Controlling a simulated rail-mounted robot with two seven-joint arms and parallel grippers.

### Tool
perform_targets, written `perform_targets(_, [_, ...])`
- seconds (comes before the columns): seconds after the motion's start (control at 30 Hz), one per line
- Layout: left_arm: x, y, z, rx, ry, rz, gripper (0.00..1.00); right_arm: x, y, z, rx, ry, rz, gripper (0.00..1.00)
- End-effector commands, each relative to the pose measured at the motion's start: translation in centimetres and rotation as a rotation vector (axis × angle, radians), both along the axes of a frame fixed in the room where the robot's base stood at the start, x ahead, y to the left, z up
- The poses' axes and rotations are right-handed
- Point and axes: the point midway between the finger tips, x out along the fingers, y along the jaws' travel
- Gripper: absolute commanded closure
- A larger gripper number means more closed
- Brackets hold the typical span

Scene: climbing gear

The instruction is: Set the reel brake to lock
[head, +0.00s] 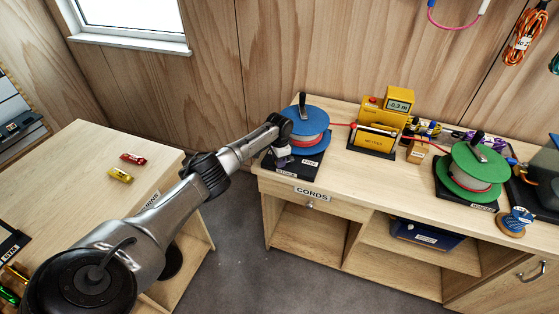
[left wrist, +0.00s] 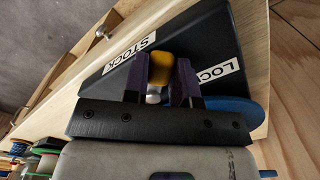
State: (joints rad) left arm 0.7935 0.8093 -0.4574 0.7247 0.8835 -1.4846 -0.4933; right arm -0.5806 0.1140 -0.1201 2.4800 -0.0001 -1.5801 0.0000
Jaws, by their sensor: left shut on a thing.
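The blue cord reel (head: 310,120) stands on a dark base (head: 312,172) at the left end of the long bench. The reel's blue rim also shows in the left wrist view (left wrist: 240,108). On the base are a white STOCK label (left wrist: 130,54) and a second label (left wrist: 219,73) reading LOC, its end hidden. My left gripper (head: 283,158) is at the base's left side, its fingers mostly hidden in the head view. In the left wrist view its dark fingers (left wrist: 161,85) are shut on a yellow knob (left wrist: 161,68) between the two labels. I cannot tell the brake's setting. My right gripper is out of view.
A yellow meter (head: 376,132) stands right of the blue reel, with a red cord running to it. A green reel (head: 475,172) is farther right. A CORDS drawer (head: 312,199) is below the bench's left end. Grey floor (head: 235,250) separates it from the left table (head: 90,170).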

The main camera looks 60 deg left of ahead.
Motion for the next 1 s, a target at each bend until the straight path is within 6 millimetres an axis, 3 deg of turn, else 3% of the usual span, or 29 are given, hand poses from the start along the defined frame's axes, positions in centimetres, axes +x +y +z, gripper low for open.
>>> perform_targets(0.07, [0.0, 0.0, 0.1, 0.0, -0.001, -0.004, 0.98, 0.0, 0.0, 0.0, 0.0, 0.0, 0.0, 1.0])
perform_targets(0.1, [0.0, 0.0, 0.1, 0.0, -0.001, -0.004, 0.71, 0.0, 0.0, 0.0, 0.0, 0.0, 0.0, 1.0])
perform_targets(0.33, [0.0, 0.0, 0.0, 0.0, -0.001, -0.002, 0.49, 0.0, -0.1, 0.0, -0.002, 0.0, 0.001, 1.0])
perform_targets(0.67, [0.0, 0.0, 0.6, 0.001, -0.002, -0.001, 0.49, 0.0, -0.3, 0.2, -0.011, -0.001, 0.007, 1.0])
perform_targets(1.0, [0.0, 0.1, 6.6, 0.001, -0.004, -0.002, 0.49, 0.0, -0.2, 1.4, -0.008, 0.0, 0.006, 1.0])
